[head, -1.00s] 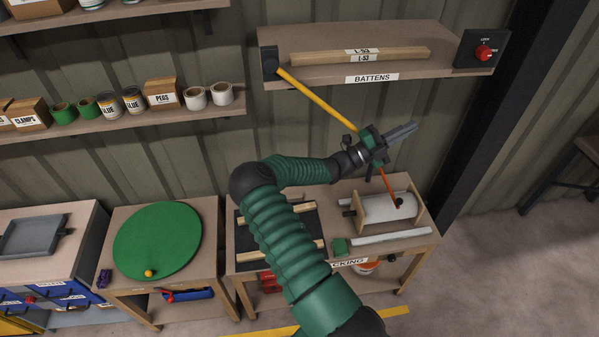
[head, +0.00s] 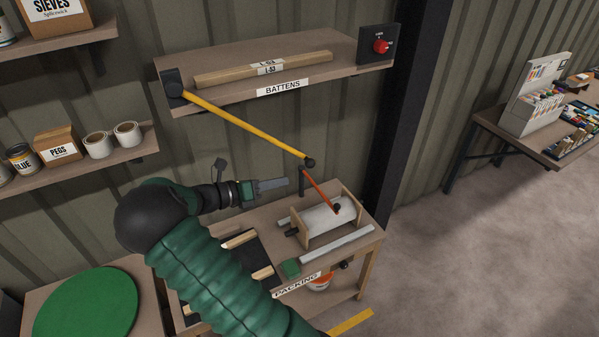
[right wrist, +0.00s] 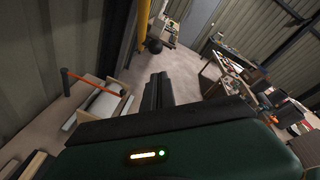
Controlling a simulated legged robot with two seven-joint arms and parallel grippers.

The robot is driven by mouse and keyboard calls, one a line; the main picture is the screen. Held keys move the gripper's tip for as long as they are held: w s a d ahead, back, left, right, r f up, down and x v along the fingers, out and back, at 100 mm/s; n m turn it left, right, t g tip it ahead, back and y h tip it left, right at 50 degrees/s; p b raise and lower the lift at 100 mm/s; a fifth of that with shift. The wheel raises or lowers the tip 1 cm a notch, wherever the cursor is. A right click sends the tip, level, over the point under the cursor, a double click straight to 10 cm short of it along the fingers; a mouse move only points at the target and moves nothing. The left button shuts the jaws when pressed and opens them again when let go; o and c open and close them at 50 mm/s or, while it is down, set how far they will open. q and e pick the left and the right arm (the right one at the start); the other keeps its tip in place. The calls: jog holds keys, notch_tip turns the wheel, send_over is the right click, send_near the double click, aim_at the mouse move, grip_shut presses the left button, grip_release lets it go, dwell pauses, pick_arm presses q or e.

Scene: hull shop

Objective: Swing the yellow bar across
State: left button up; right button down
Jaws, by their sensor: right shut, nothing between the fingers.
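The yellow bar (head: 245,127) runs from a black pivot block (head: 174,87) at the shelf's left end, sloping down to the right. It ends in a black knob (head: 309,162) in front of the wall, above the packing bench. My right gripper (head: 288,184) is shut and empty, just left of and below the knob, apart from it in the head view. In the right wrist view the bar (right wrist: 143,22) and its dark knob (right wrist: 154,46) show beyond the gripper fingers (right wrist: 157,92). My left gripper is not in view.
The battens shelf (head: 230,88) holds wooden battens (head: 265,68). A black box with a red knob (head: 380,46) is at its right end. Below, a white roller with an orange-red crank (head: 319,190) stands on the packing bench (head: 350,245). A dark post (head: 391,130) stands right.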

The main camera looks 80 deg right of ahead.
aim_at(352, 68)
jog(key=s+d+f+m+t+y+p, duration=0.1)
jog(key=s+d+f+m+p, duration=0.2)
jog(key=f+m, duration=0.1)
jog(key=s+d+r, duration=0.1)
jog(key=d+r, duration=0.1)
jog(key=s+d+r+g+h+p, duration=0.1)
jog(key=s+d+r, duration=0.1)
jog(key=s+d+r+h+p, duration=0.1)
jog(key=s+d+r, duration=0.1)
jog(key=r, duration=0.1)
jog(key=shift+s+d+g, duration=0.2)
jog(key=shift+d+g, duration=0.2)
jog(key=s+d+r+g+h+p, duration=0.1)
jog(key=s+d+r, duration=0.1)
jog(key=r, duration=0.6)
jog(key=s+d+r+g+h+p, duration=0.1)
jog(key=s+d+r+p, duration=0.1)
jog(key=r, duration=0.6)
jog(key=s+d+r+g+h+p, duration=0.1)
jog(key=s+d+r, duration=0.1)
jog(key=r, duration=0.6)
jog(key=shift+s+d+r+n, duration=0.1)
jog(key=shift+s+r+n, duration=0.25)
jog(key=shift+s, duration=0.3)
